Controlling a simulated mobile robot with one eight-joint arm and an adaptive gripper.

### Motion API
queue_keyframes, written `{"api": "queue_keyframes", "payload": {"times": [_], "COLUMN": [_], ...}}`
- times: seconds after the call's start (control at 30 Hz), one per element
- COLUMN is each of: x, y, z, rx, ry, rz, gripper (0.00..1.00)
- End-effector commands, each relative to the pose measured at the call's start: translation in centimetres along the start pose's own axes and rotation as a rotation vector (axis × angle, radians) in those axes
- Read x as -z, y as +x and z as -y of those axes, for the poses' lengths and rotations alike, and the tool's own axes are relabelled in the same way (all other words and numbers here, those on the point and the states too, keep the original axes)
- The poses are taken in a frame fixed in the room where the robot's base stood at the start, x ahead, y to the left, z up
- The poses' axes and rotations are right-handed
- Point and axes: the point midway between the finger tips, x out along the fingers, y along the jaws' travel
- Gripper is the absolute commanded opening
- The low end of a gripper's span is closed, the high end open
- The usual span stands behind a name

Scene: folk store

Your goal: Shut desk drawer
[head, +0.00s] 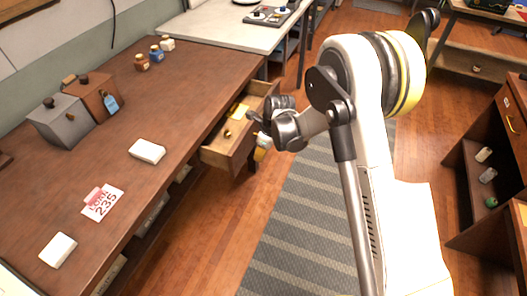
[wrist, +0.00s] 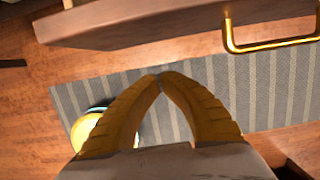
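The desk (head: 115,150) is brown wood and runs along the left of the head view. Its drawer (head: 221,158) is pulled out from the right side, with yellow and dark items visible inside. In the wrist view the drawer front (wrist: 140,25) crosses the top, with a gold handle (wrist: 272,46) at upper right. My gripper (wrist: 159,75) has its two ribbed yellow fingers meeting at the tips, with nothing between them. It is outside the drawer, close to its front and left of the handle in the wrist view. Whether it touches the drawer cannot be told.
A grey box (head: 62,122), small jars (head: 157,54), white blocks (head: 147,151) and a card (head: 103,203) are on the desk top. A striped grey rug (head: 300,215) covers the floor beside the desk. A shelf unit (head: 480,215) stands at right.

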Motion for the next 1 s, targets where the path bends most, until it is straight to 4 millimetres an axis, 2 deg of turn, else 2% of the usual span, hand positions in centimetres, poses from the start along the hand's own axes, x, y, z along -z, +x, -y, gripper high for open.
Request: {"api": "queue_keyframes", "payload": {"times": [0.1, 0.23, 0.77, 0.87, 1.0], "x": [-2.0, -3.2, -4.4, -6.2, -10.2], "y": [0.5, 0.7, 0.8, 1.2, 2.2], "z": [-0.1, 0.0, 0.0, 0.0, 0.0], "rx": [0.000, 0.001, 0.000, 0.000, -0.001], "ry": [-0.004, -0.002, -0.002, -0.004, -0.006], "rz": [0.000, 0.000, 0.001, 0.001, 0.002], "gripper": [0.00, 0.00, 0.00, 0.00, 0.00]}}
